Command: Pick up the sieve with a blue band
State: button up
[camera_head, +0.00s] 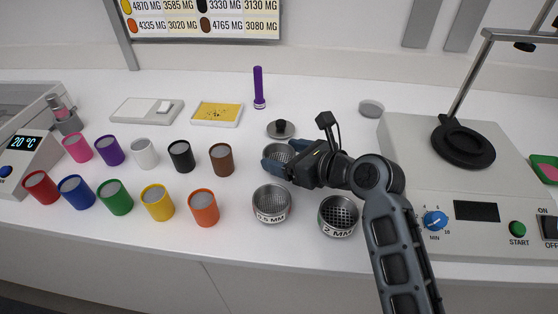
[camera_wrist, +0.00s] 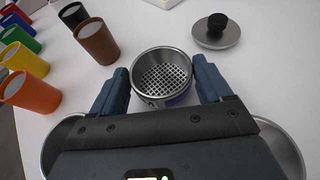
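The sieve with a blue band (camera_wrist: 163,103) is a round metal sieve with a mesh bottom, upright on the white counter. In the wrist view a bit of blue shows on its near right wall. In the head view the sieve (camera_head: 279,149) is partly hidden behind my gripper (camera_head: 276,162). In the wrist view my gripper (camera_wrist: 160,75) is open, with one blue finger on each side of the sieve. Narrow gaps seem to show between fingers and wall; contact is hard to tell.
Two other metal sieves, one ending in ".5 MM" (camera_head: 271,205) and one labelled "2 MM" (camera_head: 338,217), stand close in front. A lid with a black knob (camera_head: 281,129) lies behind. A brown jar (camera_head: 221,160) and several coloured jars stand left. A shaker machine (camera_head: 470,205) stands right.

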jog(key=c, duration=0.6)
jog(key=shift+r, duration=0.15)
jog(key=shift+c, duration=0.2)
